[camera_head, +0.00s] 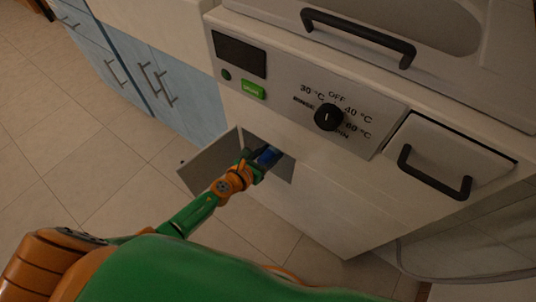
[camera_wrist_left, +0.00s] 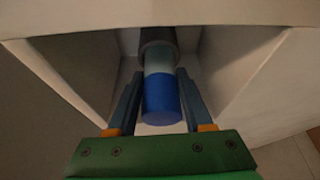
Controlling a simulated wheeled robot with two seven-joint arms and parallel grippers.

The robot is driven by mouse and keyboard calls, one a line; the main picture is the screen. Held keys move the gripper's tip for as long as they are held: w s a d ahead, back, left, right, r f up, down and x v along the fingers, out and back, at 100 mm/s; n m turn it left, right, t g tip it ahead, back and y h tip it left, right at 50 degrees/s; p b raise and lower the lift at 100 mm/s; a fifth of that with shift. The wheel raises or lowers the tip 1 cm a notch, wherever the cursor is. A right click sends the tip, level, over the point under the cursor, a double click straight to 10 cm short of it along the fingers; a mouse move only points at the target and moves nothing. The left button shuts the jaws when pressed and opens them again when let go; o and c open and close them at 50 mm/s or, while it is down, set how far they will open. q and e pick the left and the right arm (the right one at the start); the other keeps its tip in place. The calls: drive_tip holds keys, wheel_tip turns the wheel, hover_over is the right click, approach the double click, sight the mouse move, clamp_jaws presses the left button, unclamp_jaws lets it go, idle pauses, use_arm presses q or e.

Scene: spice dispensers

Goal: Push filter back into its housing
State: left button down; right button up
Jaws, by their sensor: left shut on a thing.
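The filter (camera_wrist_left: 161,97) is a cylinder with a blue near end and a pale section behind it. Its far end meets a dark grey round housing (camera_wrist_left: 158,37) inside a recess of the white washing machine. My left gripper (camera_wrist_left: 160,100) has one finger on each side of the filter and is shut on it. In the head view my left gripper (camera_head: 257,165) reaches into the square opening low on the machine front, and the filter's blue end (camera_head: 268,155) shows there. How deep the filter sits in the housing is hard to tell. My right gripper is not in view.
A small flap door (camera_head: 208,165) stands open at the left of the opening. The washing machine (camera_head: 300,100) has a dial (camera_head: 328,117), a green button (camera_head: 252,90) and a drawer with a black handle (camera_head: 436,178). Blue cabinets (camera_head: 150,80) stand at the left. Tiled floor is clear.

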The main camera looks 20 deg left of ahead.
use_arm(q)
drive_tip(key=shift+w+d, duration=0.1)
drive_tip(key=shift+w, duration=0.15)
drive_tip(key=shift+w+d, duration=0.1)
drive_tip(key=shift+w, duration=0.2)
drive_tip(key=shift+w, duration=0.2)
